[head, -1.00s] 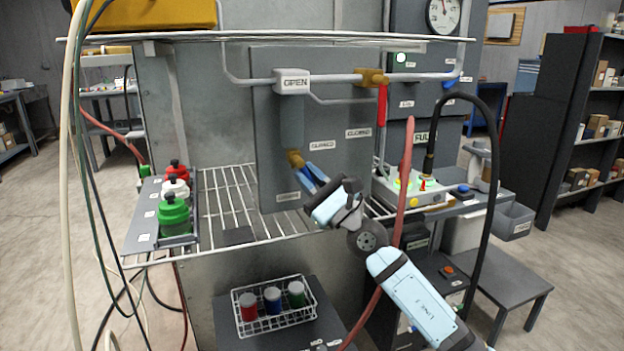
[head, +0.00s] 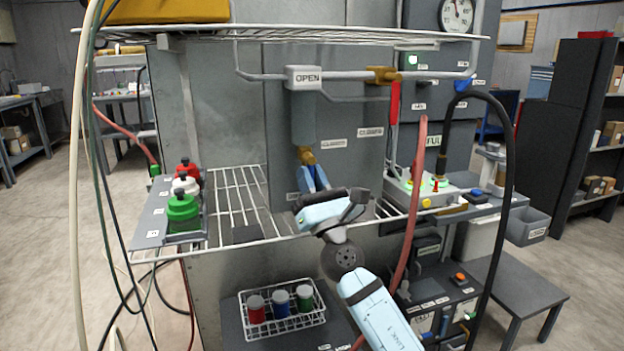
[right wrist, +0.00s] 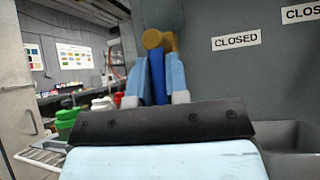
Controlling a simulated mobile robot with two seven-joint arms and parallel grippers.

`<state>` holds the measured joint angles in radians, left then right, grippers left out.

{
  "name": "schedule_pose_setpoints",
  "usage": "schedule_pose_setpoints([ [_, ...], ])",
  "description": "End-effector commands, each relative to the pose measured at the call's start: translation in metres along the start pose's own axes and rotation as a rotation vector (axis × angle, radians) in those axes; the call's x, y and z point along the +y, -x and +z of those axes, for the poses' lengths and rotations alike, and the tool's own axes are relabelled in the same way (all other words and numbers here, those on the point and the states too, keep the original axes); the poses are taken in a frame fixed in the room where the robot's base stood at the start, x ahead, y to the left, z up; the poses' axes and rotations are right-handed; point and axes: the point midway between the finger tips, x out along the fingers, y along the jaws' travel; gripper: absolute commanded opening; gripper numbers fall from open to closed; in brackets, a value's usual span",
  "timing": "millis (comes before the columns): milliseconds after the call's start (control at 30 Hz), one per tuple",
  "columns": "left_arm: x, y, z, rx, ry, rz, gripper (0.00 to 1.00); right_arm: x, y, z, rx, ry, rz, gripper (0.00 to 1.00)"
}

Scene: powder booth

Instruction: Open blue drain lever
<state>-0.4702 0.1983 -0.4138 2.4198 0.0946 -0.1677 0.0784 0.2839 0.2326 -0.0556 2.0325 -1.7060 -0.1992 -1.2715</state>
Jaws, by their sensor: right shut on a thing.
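The blue drain lever (right wrist: 157,78) hangs from a brass valve (head: 306,156) under the grey pipe in the head view. The brass valve also shows at the top in the right wrist view (right wrist: 153,39). My right gripper (head: 312,178) reaches up from below and is shut on the lever, with one light blue finger on each side. The lever points nearly straight down, away from the CLOSED label (head: 333,143) to its right. Its lower end is hidden by my gripper. My left gripper is not in view.
A red lever (head: 394,100) hangs from a second brass valve to the right. A wire shelf (head: 240,195) runs below, with green, white and red bottles (head: 184,208) at its left. A red hose (head: 416,190) and a black hose (head: 509,170) hang on the right.

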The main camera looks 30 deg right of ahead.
Motion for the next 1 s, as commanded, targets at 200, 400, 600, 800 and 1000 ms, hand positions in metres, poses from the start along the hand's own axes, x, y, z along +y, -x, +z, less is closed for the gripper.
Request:
schedule_pose_setpoints([
  [200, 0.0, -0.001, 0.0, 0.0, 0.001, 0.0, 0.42, 0.0, -0.001, 0.002, -0.003, -0.002, 0.0, 0.0],
  [400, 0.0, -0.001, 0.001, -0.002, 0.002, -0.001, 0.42, 0.0, -0.001, 0.002, -0.003, -0.001, 0.0, 0.36],
  [600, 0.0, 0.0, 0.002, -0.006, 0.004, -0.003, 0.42, 0.0, -0.001, 0.001, -0.002, -0.001, 0.0, 0.4],
  [800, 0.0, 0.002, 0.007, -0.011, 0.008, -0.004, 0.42, 0.0, 0.007, -0.001, 0.001, 0.001, 0.0, 0.4],
  [1000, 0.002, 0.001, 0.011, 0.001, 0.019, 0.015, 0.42, 0.0, 0.045, -0.003, 0.002, 0.002, 0.002, 0.4],
])
